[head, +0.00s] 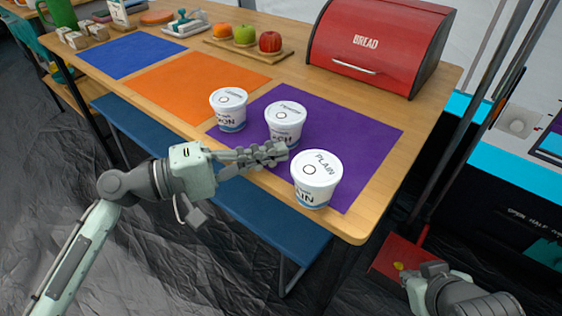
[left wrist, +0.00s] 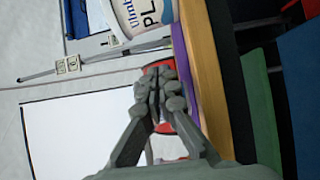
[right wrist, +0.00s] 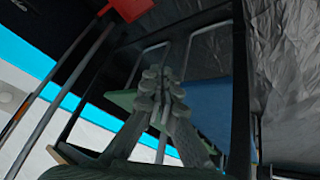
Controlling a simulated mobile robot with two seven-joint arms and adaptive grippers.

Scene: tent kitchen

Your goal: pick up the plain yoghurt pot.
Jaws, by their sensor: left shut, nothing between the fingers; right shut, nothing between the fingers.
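The plain yoghurt pot (head: 316,180), white with PLAIN on its lid, stands upright on the purple mat near the table's front right edge. Part of a pot with "PL" on it shows at the top of the left wrist view (left wrist: 148,14). My left gripper (head: 284,152) is shut and empty, just left of the plain pot in the head view; whether it touches any pot I cannot tell. The pot behind it (head: 286,122) is partly hidden by the fingers, and a third pot (head: 229,108) stands further left.
The purple mat (head: 370,130) lies right of an orange mat (head: 190,82) and a blue mat (head: 130,54). A red bread bin (head: 375,45) and a board with fruit (head: 285,52) stand behind. A blue bench (head: 260,220) runs along the table's front.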

